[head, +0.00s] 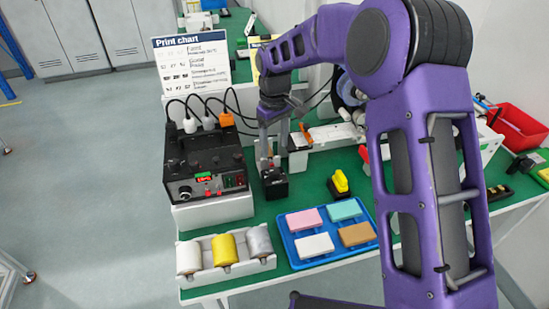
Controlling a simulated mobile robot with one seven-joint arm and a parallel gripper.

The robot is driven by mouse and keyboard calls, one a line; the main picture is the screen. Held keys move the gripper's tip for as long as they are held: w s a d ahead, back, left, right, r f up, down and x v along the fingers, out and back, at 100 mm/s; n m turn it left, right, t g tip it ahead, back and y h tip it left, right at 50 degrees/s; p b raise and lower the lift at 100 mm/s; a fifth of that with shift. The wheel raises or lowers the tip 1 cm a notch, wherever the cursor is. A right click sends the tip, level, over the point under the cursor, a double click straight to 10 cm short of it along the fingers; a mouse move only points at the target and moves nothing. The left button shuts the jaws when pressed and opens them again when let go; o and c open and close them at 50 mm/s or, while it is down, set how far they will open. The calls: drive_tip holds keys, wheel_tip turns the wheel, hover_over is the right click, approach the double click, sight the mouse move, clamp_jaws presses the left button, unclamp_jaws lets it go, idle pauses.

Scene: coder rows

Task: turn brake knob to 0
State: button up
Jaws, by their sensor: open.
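My gripper (273,162) points straight down with its two fingers apart. Its tips are at or just above a small black block (275,184) on the green bench; I cannot tell whether they touch it. A black control unit (207,160) stands to the left on a pale base. Its front panel has a round silver-rimmed knob (185,192), small red knobs, a lit green switch and a red display. No label reading "brake" is legible, so I cannot tell which knob is the brake knob or where it points.
A blue tray (285,240) with several coloured pads and a white rack (228,270) with three rolls are at the front. A yellow-handled black piece (340,182) stands right of the gripper. A print chart (192,62) stands behind. A red bin (518,128) is far right.

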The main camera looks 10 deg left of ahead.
wheel_tip(320, 180, up, 9)
drive_tip(key=shift+p, duration=0.3)
drive_tip(key=shift+f, duration=0.1)
